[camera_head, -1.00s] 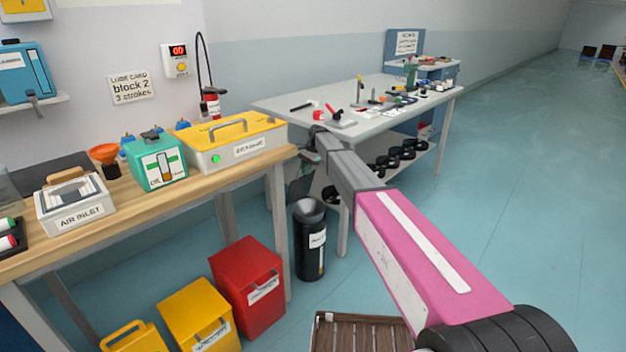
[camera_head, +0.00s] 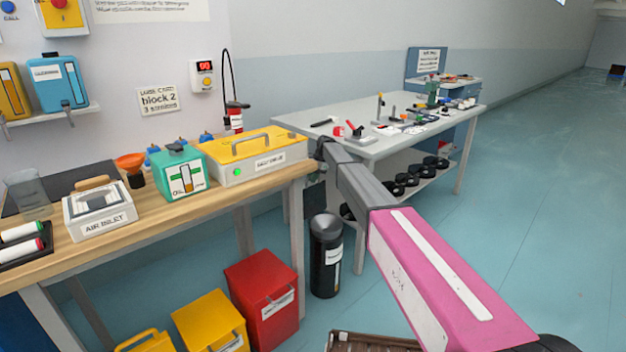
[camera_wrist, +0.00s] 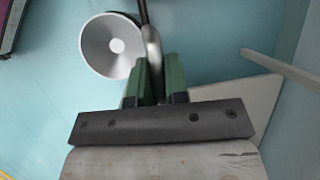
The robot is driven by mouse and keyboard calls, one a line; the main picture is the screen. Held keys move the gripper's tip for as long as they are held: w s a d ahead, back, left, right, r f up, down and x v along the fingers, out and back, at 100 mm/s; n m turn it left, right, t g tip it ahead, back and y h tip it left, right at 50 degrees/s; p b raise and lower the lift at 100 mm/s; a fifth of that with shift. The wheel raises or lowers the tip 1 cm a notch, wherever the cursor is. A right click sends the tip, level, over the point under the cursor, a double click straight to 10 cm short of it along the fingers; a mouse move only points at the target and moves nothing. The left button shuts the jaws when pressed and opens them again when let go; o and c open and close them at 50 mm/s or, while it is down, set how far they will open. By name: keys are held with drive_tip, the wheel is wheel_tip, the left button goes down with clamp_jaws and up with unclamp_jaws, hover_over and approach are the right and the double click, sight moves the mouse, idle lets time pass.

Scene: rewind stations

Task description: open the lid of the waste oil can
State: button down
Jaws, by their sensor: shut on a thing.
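A black cylindrical can (camera_head: 325,262) stands on the floor by the end of the wooden bench; its pale label is too small to read, so I cannot confirm it is the waste oil can. In the wrist view a round grey dish with a bright centre (camera_wrist: 113,46) lies beyond my fingers, to their upper left; I cannot tell whether it is the can's top. My gripper (camera_wrist: 160,80) has green fingers shut on a slim silver piece with a dark rod (camera_wrist: 152,42). The piece passes beside the dish's right edge. In the head view the fingers are largely hidden.
The wooden bench (camera_head: 225,199) holds a green box (camera_head: 180,172) and a yellow case (camera_head: 256,157). A red bin (camera_head: 262,296) and yellow bin (camera_head: 208,320) stand below. A grey worktable (camera_head: 386,150) is close behind my arm. Open floor lies to the right.

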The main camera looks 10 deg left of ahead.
drive_tip(key=c, duration=1.1)
unclamp_jaws()
drive_tip(key=shift+c, duration=0.2)
drive_tip(key=v, duration=1.1)
drive_tip(key=shift+s+a, duration=0.1)
